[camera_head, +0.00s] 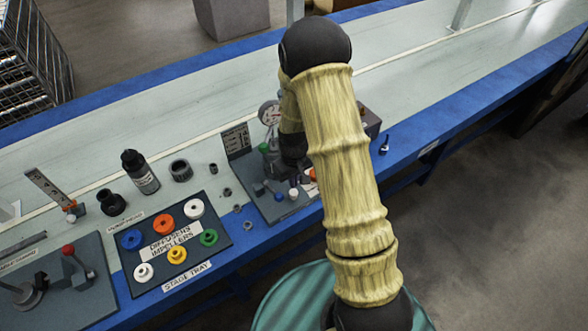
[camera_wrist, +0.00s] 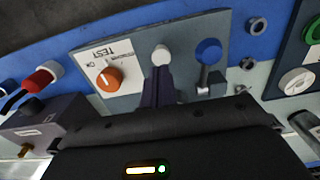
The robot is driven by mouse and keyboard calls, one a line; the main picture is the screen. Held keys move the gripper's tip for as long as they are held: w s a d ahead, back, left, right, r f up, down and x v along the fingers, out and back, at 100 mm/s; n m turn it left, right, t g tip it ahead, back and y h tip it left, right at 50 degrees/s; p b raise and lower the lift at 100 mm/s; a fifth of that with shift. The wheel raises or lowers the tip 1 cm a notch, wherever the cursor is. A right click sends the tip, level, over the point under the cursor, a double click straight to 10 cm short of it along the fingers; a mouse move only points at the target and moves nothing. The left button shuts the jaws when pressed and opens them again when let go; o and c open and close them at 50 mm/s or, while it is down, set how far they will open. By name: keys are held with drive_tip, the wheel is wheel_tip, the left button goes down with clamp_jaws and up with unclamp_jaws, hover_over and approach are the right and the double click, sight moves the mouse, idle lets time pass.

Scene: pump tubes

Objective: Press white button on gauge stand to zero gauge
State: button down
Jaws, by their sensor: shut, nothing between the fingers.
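The gauge stand is a grey panel (camera_head: 270,212) on the blue-edged bench, with a round dial gauge (camera_head: 270,112) at its back. The white button (camera_wrist: 161,53) shows in the wrist view and is a small pale knob in the head view (camera_head: 293,193). My gripper (camera_wrist: 160,72) is shut and empty, its dark fingertips right at the button's near side in the wrist view. I cannot tell whether they touch it. An orange knob (camera_wrist: 109,78) sits to the left and a blue-topped lever (camera_wrist: 208,52) to the right. My arm hides part of the stand in the head view.
The stage tray (camera_head: 222,244) with several coloured rings lies left of the stand. A black bottle (camera_head: 140,172) and dark rings stand behind it. A grey box with a red-capped connector (camera_wrist: 38,78) is at left in the wrist view.

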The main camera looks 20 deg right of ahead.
sight(293, 193)
wheel_tip(293, 193, down, 3)
drive_tip(key=shift+r, duration=0.2)
drive_tip(key=shift+s+a+f, duration=0.1)
drive_tip(key=shift+a+f, duration=0.15)
drive_tip(key=shift+f, duration=0.15)
drive_tip(key=shift+d, duration=0.1)
